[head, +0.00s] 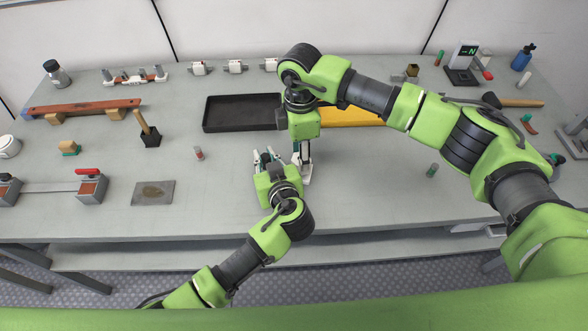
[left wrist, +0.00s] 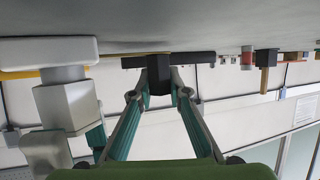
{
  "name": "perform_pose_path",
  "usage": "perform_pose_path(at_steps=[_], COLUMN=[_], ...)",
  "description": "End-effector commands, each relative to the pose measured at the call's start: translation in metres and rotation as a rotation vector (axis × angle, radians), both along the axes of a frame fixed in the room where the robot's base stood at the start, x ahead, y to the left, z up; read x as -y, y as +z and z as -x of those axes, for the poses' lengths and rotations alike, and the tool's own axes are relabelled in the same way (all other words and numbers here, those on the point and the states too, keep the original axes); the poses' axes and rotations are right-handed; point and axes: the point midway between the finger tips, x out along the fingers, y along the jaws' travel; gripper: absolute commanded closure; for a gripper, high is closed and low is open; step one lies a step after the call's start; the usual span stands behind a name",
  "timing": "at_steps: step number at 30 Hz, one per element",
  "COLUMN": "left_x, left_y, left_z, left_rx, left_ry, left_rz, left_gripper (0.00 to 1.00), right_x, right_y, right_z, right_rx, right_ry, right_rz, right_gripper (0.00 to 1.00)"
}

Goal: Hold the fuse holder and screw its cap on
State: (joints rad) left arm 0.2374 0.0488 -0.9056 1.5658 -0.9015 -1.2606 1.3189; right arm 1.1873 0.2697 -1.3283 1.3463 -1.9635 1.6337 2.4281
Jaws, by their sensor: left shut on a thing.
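My left gripper (head: 267,156) is low over the middle of the table, its fingers pointing to the back. In the left wrist view its fingers (left wrist: 159,92) are closed on a dark block (left wrist: 158,72), which looks like the fuse holder. Its details are hard to make out. My right gripper (head: 303,148) points down just to the right of the left one. Its fingertips are mostly hidden, and I cannot tell whether it holds the cap. The cap itself cannot be made out.
A black tray (head: 240,113) and a yellow tray (head: 352,116) lie behind. A small red cylinder (head: 198,153) stands left, a green one (head: 432,170) right. The front table strip is clear.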

Motion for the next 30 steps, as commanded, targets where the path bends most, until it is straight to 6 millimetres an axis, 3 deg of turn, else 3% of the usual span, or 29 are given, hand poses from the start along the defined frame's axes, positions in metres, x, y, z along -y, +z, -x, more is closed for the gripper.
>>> perform_pose_path(at_steps=[5,24,30], left_x=[-0.001,-0.001,-0.001], left_y=[-0.002,-0.002,-0.002], left_z=[0.001,0.001,0.001], left_rx=[-0.005,-0.005,-0.005], left_ry=[0.001,0.001,0.001], left_rz=[-0.002,-0.002,-0.002], left_gripper=[1.0,1.0,1.0], right_x=[0.0,-0.001,-0.001], right_y=[0.003,0.064,0.071], right_z=[-0.001,-0.002,-0.001], right_rx=[0.003,0.003,0.003], right_ry=[0.0,0.0,0.0], right_rz=[0.0,0.0,0.0], right_gripper=[0.6,0.6,0.6])
